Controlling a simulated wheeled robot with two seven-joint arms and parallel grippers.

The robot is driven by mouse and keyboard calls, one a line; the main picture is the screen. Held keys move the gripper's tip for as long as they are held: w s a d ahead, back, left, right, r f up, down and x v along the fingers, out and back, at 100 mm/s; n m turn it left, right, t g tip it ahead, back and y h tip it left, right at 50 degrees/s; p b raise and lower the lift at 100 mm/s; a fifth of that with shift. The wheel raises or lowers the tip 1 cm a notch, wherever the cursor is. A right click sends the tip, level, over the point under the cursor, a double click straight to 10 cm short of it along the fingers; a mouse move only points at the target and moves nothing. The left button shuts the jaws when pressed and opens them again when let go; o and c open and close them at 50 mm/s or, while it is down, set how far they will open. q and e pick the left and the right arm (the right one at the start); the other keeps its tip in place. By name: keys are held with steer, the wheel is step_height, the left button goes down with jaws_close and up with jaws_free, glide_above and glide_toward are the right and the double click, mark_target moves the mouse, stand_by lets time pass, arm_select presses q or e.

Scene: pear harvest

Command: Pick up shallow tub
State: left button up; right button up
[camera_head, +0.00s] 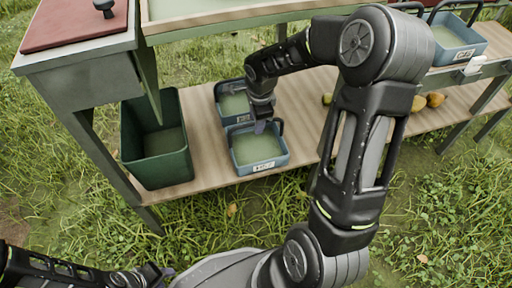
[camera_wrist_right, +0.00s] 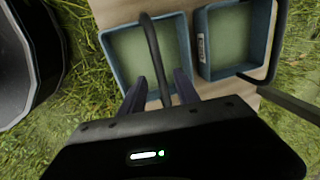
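Two shallow blue-grey tubs with greenish floors and dark handles stand on the lower wooden shelf. The front tub (camera_head: 244,168) is nearer the shelf edge; the rear tub (camera_head: 219,98) is just behind it. My right gripper (camera_head: 262,124) is over the back side of the front tub. In the right wrist view, its two fingers (camera_wrist_right: 160,90) are apart, on either side of the handle (camera_wrist_right: 153,45) of the front tub (camera_wrist_right: 115,42). Gaps show beside the handle. The rear tub also shows there (camera_wrist_right: 268,30). My left gripper (camera_head: 158,273) is low at the left, small and dark; its fingers are unclear.
A deep green bin (camera_head: 188,160) stands left of the tubs. Pears (camera_head: 434,99) lie on the shelf to the right. Another blue-grey tub (camera_head: 474,50) sits higher at the right. The upper bench (camera_head: 240,18) overhangs the shelf. Grass lies in front.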

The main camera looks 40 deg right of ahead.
steer(key=shift+w+f, duration=0.1)
steer(key=shift+f, duration=0.15)
steer(key=f, duration=0.1)
steer(key=f+b, duration=0.1)
steer(key=f, duration=0.1)
steer(key=w+f+b, duration=0.1)
steer(key=f, duration=0.1)
steer(key=shift+d, duration=0.35)
stand_by(0.3)
jaws_close()
stand_by(1.3)
